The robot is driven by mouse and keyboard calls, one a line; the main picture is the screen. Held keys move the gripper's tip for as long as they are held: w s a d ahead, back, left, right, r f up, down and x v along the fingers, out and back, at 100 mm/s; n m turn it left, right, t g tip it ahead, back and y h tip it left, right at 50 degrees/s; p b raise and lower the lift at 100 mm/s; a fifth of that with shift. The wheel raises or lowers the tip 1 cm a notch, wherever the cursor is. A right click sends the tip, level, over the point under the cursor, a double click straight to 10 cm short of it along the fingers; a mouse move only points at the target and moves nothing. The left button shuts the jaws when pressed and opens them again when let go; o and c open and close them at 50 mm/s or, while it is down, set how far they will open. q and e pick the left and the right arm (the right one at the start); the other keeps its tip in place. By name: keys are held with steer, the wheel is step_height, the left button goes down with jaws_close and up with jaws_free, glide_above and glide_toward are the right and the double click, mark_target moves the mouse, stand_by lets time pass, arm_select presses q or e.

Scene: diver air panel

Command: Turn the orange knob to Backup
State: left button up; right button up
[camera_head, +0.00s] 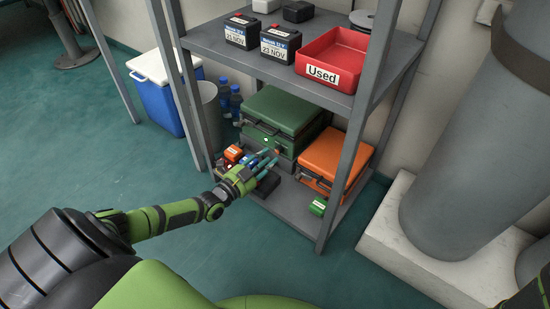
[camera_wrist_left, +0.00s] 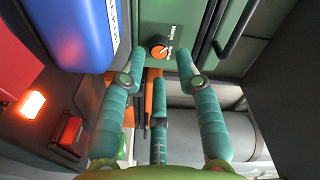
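The orange knob (camera_wrist_left: 158,47) shows in the wrist view on the front of a green case (camera_wrist_left: 190,18). It has a dark ring and small white lettering beside it, too small to read surely. In the head view the green case (camera_head: 287,108) stands on the lower shelf. My left gripper (camera_head: 268,161) is in front of it. In the wrist view my left gripper (camera_wrist_left: 160,72) has its teal fingers spread, with two tips on either side of the knob and a gap between. Contact with the knob cannot be told. My right gripper is out of view.
An orange case (camera_head: 335,155) stands right of the green case. Small batteries or boxes (camera_head: 233,153) sit left of my gripper. The upper shelf (camera_head: 225,45) holds dark batteries and a red "Used" bin (camera_head: 335,57). Shelf posts (camera_head: 345,165) stand close by.

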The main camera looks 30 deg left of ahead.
mark_target(277, 151)
arm_select(q)
steer(key=shift+w+d+f+b, duration=0.1)
steer(key=shift+w+b, duration=0.25)
steer(key=shift+w, duration=0.3)
steer(key=shift+w+d+f+b, duration=0.1)
steer(key=shift+w+b, duration=0.2)
steer(key=shift+w, duration=0.3)
steer(key=shift+w+d+r, duration=0.15)
steer(key=shift+w, duration=0.4)
jaws_close()
steer(key=shift+r, duration=0.1)
